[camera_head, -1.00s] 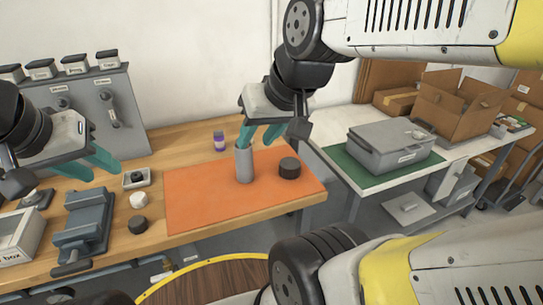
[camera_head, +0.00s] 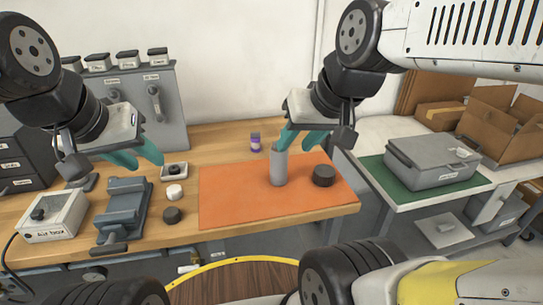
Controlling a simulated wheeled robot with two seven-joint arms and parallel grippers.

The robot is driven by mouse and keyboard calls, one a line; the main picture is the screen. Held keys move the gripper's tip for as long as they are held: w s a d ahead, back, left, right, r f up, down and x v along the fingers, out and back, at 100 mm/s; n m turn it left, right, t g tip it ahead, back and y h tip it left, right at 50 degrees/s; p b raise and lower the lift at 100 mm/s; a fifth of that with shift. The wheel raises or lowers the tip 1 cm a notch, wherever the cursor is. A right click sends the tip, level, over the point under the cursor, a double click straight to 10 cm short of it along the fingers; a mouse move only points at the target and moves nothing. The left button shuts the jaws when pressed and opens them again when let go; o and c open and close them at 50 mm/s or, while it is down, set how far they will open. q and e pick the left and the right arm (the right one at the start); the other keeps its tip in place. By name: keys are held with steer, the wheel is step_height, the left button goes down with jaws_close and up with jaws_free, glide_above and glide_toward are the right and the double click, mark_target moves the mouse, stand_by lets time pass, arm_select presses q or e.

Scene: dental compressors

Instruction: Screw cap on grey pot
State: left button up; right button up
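The grey pot (camera_head: 279,169), a slim upright cylinder, stands on the orange mat (camera_head: 235,208). A black round cap-like piece (camera_head: 324,176) lies on the mat just right of it, apart from the pot. My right gripper (camera_head: 302,139) is above them with its teal fingers spread and nothing visible between them. Its left finger overlaps the pot's rim in the picture; I cannot tell whether they touch. My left gripper (camera_head: 137,156) hangs over the left part of the bench, fingers apart and empty.
A dark knob (camera_head: 173,215) and a white knob (camera_head: 174,192) lie left of the mat, near a blue-grey vise (camera_head: 123,208) and a box (camera_head: 54,216). A purple bottle (camera_head: 255,142) stands behind the mat. A grey case (camera_head: 431,162) is on the right table. The mat's left half is clear.

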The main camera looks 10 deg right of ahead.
steer(key=shift+o, duration=0.4)
steer(key=o, duration=0.4)
steer(key=shift+w, duration=0.1)
steer(key=o, duration=0.3)
steer(key=shift+w+d, duration=0.2)
steer(key=shift+w, duration=0.05)
steer(key=o, duration=0.4)
steer(key=shift+m+g+h, duration=0.5)
steer(key=shift+g+h, duration=0.2)
steer(key=shift+g, duration=0.1)
steer(key=w+d, duration=0.1)
steer(key=w, duration=0.1)
steer(key=w+d+f, duration=0.1)
steer(key=w, duration=0.1)
steer(key=w+d, duration=0.1)
steer(key=w, duration=0.2)
steer(key=shift+d+f, duration=0.2)
steer(key=shift+d, duration=0.15)
steer(key=m+g, duration=0.2)
steer(key=g, duration=0.2)
glide_above(327, 169)
steer(key=shift+h, duration=0.4)
steer(key=f, duration=1.7)
steer(key=shift+s+a, duration=0.1)
steer(key=shift+a, duration=0.2)
steer(key=shift+d+f+g, duration=0.25)
steer(key=shift+f+g, duration=0.05)
steer(key=shift+f, duration=0.2)
